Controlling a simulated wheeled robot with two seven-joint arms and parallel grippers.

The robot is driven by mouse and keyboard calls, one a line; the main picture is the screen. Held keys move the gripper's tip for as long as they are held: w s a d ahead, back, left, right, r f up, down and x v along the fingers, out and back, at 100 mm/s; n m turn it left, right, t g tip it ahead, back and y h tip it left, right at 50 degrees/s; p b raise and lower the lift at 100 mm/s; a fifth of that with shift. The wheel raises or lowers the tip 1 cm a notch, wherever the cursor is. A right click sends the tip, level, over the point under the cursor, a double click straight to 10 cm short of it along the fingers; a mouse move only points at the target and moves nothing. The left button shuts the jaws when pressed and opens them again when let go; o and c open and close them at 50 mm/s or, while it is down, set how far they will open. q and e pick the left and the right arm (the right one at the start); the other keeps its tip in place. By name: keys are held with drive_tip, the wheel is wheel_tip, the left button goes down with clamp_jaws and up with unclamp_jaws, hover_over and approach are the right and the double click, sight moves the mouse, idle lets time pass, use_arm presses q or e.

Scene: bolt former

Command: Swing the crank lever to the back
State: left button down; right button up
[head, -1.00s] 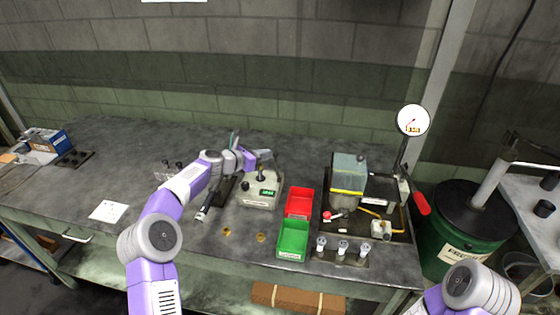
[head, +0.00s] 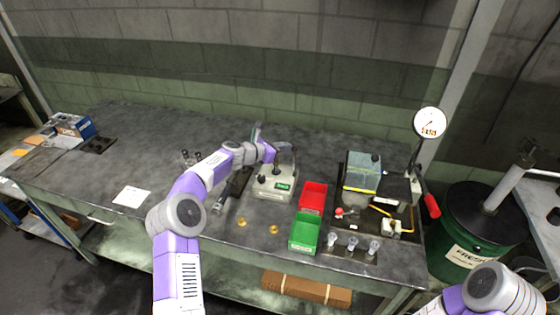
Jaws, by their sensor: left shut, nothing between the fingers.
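A dark narrow device (head: 238,183) with a silver-ended bar (head: 217,206) lies just left of the box, partly behind my left arm. A lever with a red grip (head: 432,206) stands at the right bench end, far from my left gripper. I cannot tell for certain which part is the crank lever. My right gripper is out of view.
A red bin (head: 313,197) and a green bin (head: 304,234) stand right of the box. Further right is a machine with a clear tank (head: 361,171) and a round gauge (head: 430,122). Brass pieces (head: 242,222) lie in front. The bench (head: 150,150) is mostly clear at left.

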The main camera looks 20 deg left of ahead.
use_arm(q)
drive_tip(key=shift+s+a+r+p, duration=0.1)
drive_tip(key=shift+a+r+p, duration=0.05)
drive_tip(key=shift+a+p, duration=0.15)
drive_tip(key=s+a+r+p, duration=0.3)
drive_tip(key=s+a, duration=0.3)
drive_tip(key=a, duration=0.5)
drive_tip(key=shift+a+r, duration=0.15)
drive_tip(key=shift+r, duration=0.4)
